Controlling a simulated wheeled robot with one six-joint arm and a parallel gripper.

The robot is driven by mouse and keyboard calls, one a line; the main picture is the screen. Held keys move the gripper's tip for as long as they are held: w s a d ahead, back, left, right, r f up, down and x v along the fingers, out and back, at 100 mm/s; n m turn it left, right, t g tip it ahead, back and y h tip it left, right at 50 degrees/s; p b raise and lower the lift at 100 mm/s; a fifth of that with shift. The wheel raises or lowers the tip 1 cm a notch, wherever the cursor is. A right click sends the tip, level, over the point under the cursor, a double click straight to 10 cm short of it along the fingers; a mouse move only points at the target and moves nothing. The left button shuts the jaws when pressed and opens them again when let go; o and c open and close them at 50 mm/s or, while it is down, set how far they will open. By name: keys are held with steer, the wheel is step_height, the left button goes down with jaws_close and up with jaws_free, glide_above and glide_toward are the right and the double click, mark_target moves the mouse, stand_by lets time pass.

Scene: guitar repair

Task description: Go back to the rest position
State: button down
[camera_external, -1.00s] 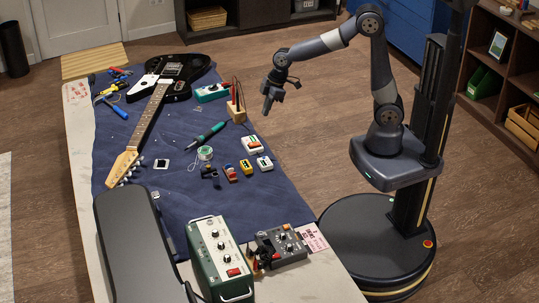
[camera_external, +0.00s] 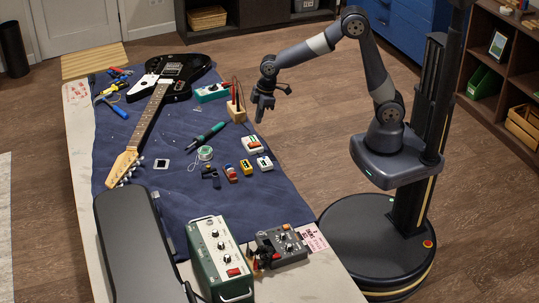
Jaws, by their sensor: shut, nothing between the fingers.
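My gripper (camera_external: 260,116) hangs in the air near the right edge of the workbench, pointing down. It is shut and empty. It is just right of the wooden block with red-handled tools (camera_external: 236,110). My arm reaches left from its column, with the elbow raised high. The black electric guitar (camera_external: 166,84) lies on the blue cloth (camera_external: 185,203), its neck pointing toward the front left.
Small pedals and parts (camera_external: 251,145) lie on the cloth. A green amplifier box (camera_external: 220,257), a grey control box (camera_external: 281,246) and a long dark case (camera_external: 132,245) stand at the front. The floor between bench and my base is clear.

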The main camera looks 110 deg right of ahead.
steer(key=v, duration=0.6)
steer(key=s+a+r+p, duration=0.2)
steer(key=s+a+r, duration=0.1)
steer(key=s+a, duration=0.65)
steer(key=s+a+f+p, duration=0.1)
steer(key=s+a+f, duration=0.1)
steer(key=s+a, duration=0.3)
steer(key=s+a+f+p, duration=0.1)
steer(key=s+a, duration=0.5)
steer(key=s, duration=0.6)
steer(key=shift+f+p, duration=0.35)
steer(key=shift+p, duration=0.05)
steer(key=c, duration=2.2)
jaws_free()
